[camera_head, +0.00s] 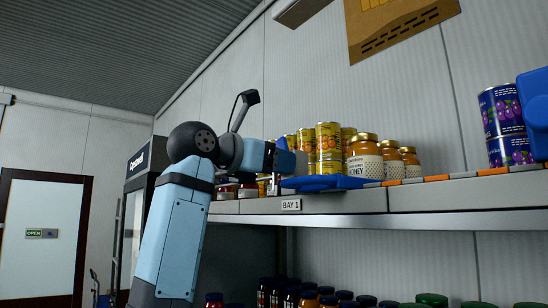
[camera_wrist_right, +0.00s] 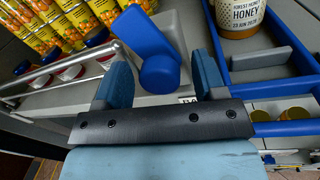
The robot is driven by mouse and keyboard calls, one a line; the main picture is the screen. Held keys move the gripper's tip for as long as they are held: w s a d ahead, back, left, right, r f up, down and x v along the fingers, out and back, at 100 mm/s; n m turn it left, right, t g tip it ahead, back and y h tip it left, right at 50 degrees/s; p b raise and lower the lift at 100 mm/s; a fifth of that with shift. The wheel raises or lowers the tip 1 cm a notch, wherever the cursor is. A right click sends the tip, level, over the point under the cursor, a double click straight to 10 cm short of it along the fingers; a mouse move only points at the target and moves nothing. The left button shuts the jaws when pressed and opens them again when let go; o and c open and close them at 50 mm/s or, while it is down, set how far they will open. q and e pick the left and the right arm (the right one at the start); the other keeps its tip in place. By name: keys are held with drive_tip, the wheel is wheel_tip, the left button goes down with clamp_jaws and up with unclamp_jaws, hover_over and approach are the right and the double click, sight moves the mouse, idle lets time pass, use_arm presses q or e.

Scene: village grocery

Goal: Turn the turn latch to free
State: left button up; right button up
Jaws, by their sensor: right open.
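The turn latch (camera_wrist_right: 150,45) shows in the wrist view as a blue lever with a rounded end, set on a grey block. It stands between the two blue fingers of my right gripper (camera_wrist_right: 162,78). The fingers are apart, with a visible gap on each side of the lever's rounded end. In the head view my right gripper (camera_head: 288,160) is at the shelf edge above the BAY 1 label, and I cannot make out the latch there. My left gripper is not in view.
A blue frame (camera_head: 328,183) lies at the shelf edge beside my gripper. Honey jars (camera_head: 365,158) and yellow cans (camera_head: 328,142) stand behind it. A metal rail (camera_wrist_right: 60,68) runs left of the latch. Bottles (camera_head: 300,297) fill the lower shelf.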

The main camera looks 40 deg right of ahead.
drive_tip(key=shift+d, duration=0.2)
drive_tip(key=c, duration=0.9)
drive_tip(key=shift+o, duration=0.3)
drive_tip(key=shift+f+m+b, duration=0.1)
drive_tip(key=shift+m+b, duration=0.65)
drive_tip(key=shift+m, duration=0.25)
drive_tip(key=shift+s+m, duration=0.1)
drive_tip(key=shift+m, duration=0.7)
drive_tip(key=shift+r, duration=0.2)
drive_tip(key=o, duration=0.8)
drive_tip(key=shift+o, duration=0.2)
drive_tip(key=shift+f, duration=0.1)
